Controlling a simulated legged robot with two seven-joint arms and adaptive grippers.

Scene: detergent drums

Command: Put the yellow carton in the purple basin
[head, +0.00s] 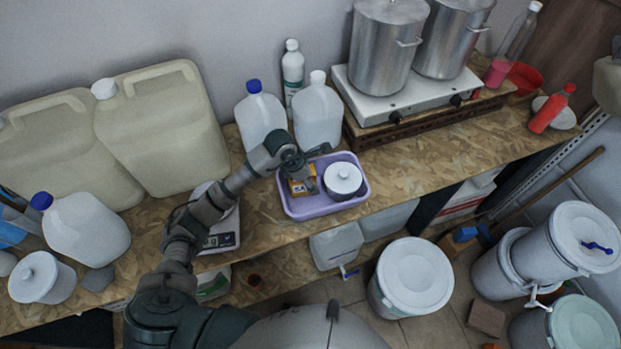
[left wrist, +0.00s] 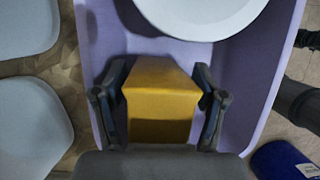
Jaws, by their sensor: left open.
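The purple basin (head: 322,207) stands on the wooden bench in the head view, and its wall also shows in the left wrist view (left wrist: 270,70). The yellow carton (head: 297,188) is inside the basin at its left side; in the left wrist view the carton (left wrist: 160,95) sits between the fingers. My left gripper (head: 307,179) is over the basin. In the left wrist view my left gripper (left wrist: 160,105) is open, with a finger on each side of the carton. Whether the fingers touch it is hard to tell. My right gripper is not in view.
A white lidded pot (head: 343,180) is in the basin, right of the carton. White jugs (head: 318,115) stand behind the basin, and a scale (head: 218,241) is to its left. A two-burner stove (head: 400,99) with steel pots is at back right. Bare bench lies right of the basin.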

